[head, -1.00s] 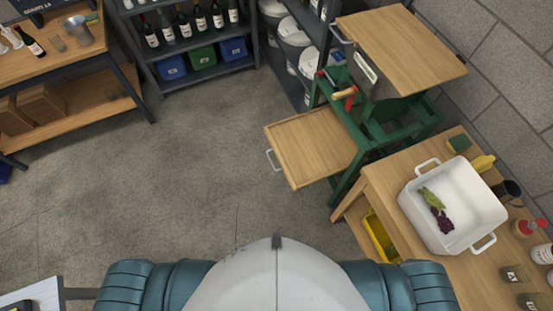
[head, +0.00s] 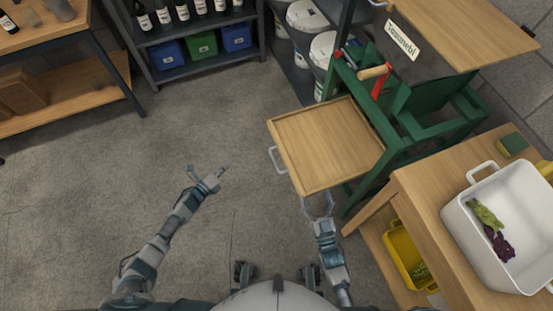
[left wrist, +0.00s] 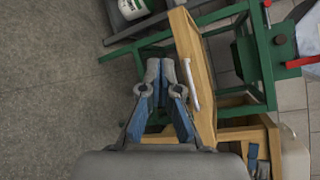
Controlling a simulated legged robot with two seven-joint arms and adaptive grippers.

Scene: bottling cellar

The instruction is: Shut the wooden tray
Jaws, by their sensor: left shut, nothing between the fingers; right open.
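The wooden tray (head: 325,147) sticks out to the left from the green frame (head: 395,135), with a pale handle (head: 277,160) on its left front edge. In the left wrist view the tray's front board (left wrist: 190,55) and handle (left wrist: 192,85) show right of the fingers. My left gripper (head: 220,175) is shut and empty, left of the handle and apart from it; its fingertips (left wrist: 161,70) also show in the left wrist view. My right gripper (head: 318,205) is open at the tray's near edge; I cannot tell if it touches.
A wooden top (head: 460,30) stands above the green frame, near a red lever (head: 381,83). A bench (head: 430,195) with a white tub (head: 500,225) is at the right, a yellow bin (head: 405,255) below it. Bottle shelves (head: 200,50) stand behind. The floor at left is clear.

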